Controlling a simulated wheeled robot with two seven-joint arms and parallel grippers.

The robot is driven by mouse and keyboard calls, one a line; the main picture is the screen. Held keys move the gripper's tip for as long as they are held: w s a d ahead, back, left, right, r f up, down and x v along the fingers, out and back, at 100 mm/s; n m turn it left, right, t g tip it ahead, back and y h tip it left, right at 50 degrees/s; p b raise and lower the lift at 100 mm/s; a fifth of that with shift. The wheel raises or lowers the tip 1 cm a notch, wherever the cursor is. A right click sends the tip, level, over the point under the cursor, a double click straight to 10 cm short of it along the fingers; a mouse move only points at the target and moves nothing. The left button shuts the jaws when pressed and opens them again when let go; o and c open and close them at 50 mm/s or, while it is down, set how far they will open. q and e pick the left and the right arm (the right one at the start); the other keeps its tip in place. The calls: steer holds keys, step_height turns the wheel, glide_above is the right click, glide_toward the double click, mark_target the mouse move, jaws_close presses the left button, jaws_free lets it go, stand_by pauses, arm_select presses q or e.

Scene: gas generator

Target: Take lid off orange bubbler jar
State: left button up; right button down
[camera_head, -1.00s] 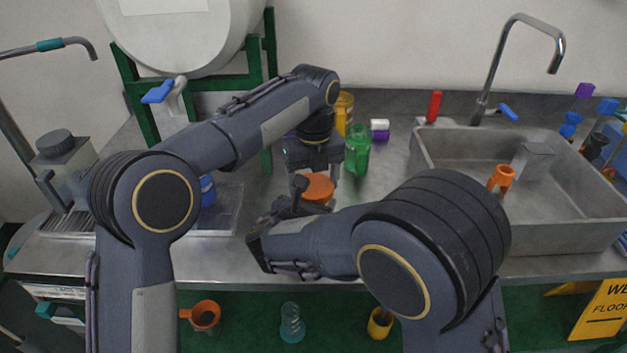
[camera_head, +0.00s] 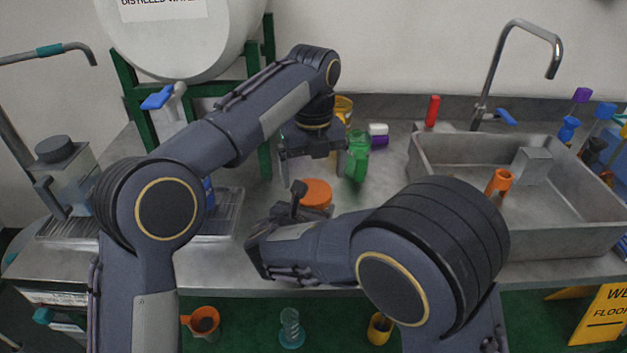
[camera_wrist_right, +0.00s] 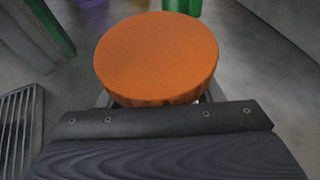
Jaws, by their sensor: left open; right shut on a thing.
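The orange bubbler jar's round orange lid (camera_head: 316,191) shows in the head view, in the middle of the counter. In the right wrist view the lid (camera_wrist_right: 157,57) is seen from above and hides most of the jar. My right gripper (camera_head: 300,207) is shut on the jar below the lid; its fingers are mostly hidden by the lid and my own wrist. My left gripper (camera_head: 313,172) is open and empty, pointing down just above and behind the lid, apart from it.
A green bottle (camera_head: 358,155) stands close to the right of my left gripper. A purple-and-white piece (camera_head: 379,133) and a red object (camera_head: 432,111) are farther back. The sink (camera_head: 425,190) is at right. A green stand (camera_head: 135,95) holds the white tank at left.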

mark_target(312, 191)
arm_select(q)
steer(key=shift+d+r+m, duration=0.15)
steer(key=shift+r+m, duration=0.75)
steer(key=shift+r, duration=0.1)
steer(key=shift+a+r+m, duration=0.3)
steer(key=shift+r+m, duration=0.4)
steer(key=shift+m, duration=0.1)
steer(key=shift+f, duration=3.85)
steer(key=c, duration=1)
steer(key=n, duration=0.3)
steer(key=o, duration=1.1)
